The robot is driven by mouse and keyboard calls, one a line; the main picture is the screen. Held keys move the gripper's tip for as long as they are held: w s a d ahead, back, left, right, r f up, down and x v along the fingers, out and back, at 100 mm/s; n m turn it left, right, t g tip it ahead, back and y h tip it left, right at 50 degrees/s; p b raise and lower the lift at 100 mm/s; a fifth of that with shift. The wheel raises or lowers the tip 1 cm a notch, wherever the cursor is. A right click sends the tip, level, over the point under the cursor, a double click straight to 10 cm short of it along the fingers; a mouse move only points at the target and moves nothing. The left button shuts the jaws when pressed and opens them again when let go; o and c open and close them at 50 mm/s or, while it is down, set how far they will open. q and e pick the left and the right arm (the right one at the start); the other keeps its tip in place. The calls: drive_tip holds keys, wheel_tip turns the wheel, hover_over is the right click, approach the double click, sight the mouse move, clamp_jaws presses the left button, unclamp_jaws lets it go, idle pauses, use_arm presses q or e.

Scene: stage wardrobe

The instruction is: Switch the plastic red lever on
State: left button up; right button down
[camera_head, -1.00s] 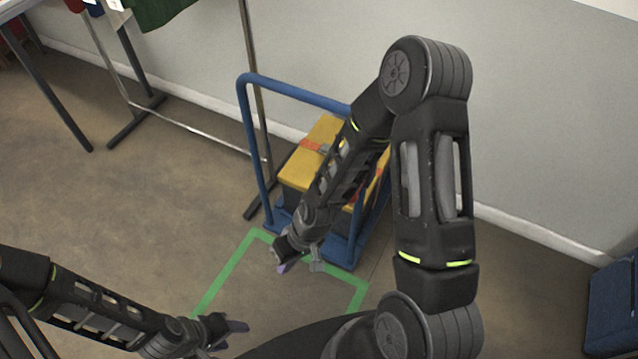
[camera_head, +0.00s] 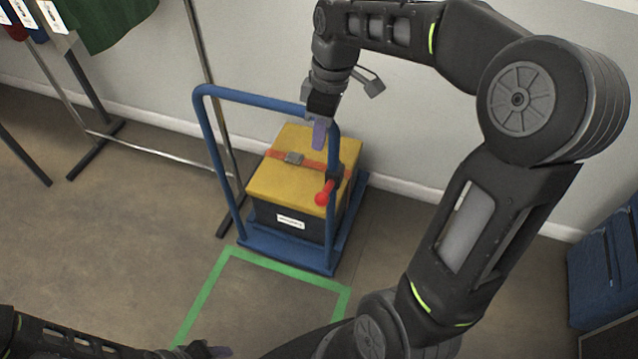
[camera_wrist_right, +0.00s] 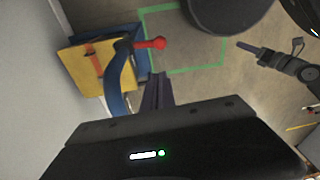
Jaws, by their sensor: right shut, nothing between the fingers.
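The red lever (camera_head: 324,193) with a round red knob is on the right post of the blue trolley handle, on a dark clamp. It points down and to the left in the head view. In the right wrist view the red lever (camera_wrist_right: 152,43) sticks out from the blue post. My right gripper (camera_head: 319,136) is shut and empty, fingers pointing down, above the lever near the top of that post and apart from the lever. It also shows in the right wrist view (camera_wrist_right: 156,82). My left gripper (camera_head: 215,351) is at the bottom edge, partly cut off; its jaws are unclear.
The blue trolley (camera_head: 285,257) carries a black case with a yellow lid (camera_head: 280,185) and an orange strap. Green tape (camera_head: 205,292) marks the floor in front. A clothes rack (camera_head: 200,80) stands at left, a wall behind, blue cases (camera_head: 605,250) at far right.

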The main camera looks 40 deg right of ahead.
drive_tip(key=shift+f, duration=0.2)
hover_over(326, 190)
drive_tip(key=a, duration=0.3)
drive_tip(key=f, duration=1.2)
drive_tip(key=shift+s+d+f+b, duration=0.1)
drive_tip(key=shift+d+f+b, duration=0.05)
drive_tip(key=shift+d+b, duration=0.15)
drive_tip(key=shift+s+f, duration=0.2)
drive_tip(key=shift+f, duration=0.3)
